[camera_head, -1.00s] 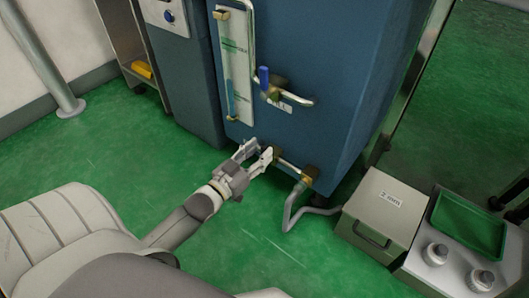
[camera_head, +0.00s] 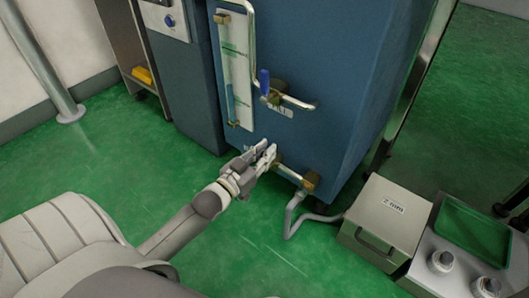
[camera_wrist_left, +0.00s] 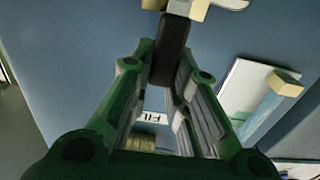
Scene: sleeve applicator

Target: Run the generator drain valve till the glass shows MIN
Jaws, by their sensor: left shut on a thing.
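The blue generator (camera_head: 345,75) stands upright in the head view. Its gauge glass (camera_head: 230,100) runs up a pale plate on the front; a blue column shows in the lower part, but its exact level against the marks is too small to read. My left gripper (camera_head: 265,155) is low on the front, shut on the dark drain valve handle (camera_wrist_left: 170,50), which shows between its fingers in the left wrist view. The brass drain fitting (camera_head: 311,181) is to its right. The fingers hide the handle in the head view. My right gripper is out of view.
A blue-handled valve (camera_head: 264,80) sits above, beside the gauge. A grey drain hose (camera_head: 292,220) bends from the fitting towards a lidded grey box (camera_head: 385,222). A knobbed unit with a green tray (camera_head: 472,232) is farther right. Green floor left of the gripper is clear.

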